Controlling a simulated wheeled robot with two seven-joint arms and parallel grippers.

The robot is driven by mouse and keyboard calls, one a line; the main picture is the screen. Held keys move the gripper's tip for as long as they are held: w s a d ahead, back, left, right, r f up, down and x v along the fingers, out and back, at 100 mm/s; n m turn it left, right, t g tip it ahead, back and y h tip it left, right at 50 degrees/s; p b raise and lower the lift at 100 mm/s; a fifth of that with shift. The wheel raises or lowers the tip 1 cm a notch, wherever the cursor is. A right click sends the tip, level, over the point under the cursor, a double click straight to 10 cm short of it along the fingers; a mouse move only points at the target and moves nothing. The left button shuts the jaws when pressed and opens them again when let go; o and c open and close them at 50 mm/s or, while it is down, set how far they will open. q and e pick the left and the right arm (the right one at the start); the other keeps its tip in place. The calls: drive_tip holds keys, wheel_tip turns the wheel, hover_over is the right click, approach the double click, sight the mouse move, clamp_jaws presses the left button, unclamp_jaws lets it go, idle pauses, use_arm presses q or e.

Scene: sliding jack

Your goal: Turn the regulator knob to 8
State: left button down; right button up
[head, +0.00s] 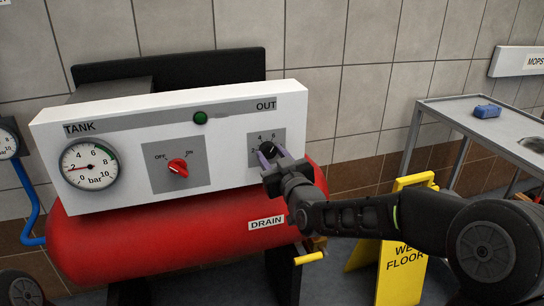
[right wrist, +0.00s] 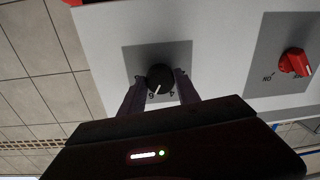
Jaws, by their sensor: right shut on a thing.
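The regulator knob (head: 267,147) is a small black round knob on a grey plate under the word OUT on the white panel. My right gripper (head: 271,153) is shut on it, with one finger on each side. In the right wrist view, the knob (right wrist: 159,77) sits between the fingers (right wrist: 157,90), and its white pointer line points close to the 6. The picture there is turned over, and the numbers are partly covered by the fingers. My left gripper is not in view.
A red switch (head: 178,168) marked OFF and ON and a TANK gauge (head: 89,165) are on the same panel. A red tank (head: 160,240) lies below it.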

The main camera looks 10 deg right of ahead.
clamp_jaws()
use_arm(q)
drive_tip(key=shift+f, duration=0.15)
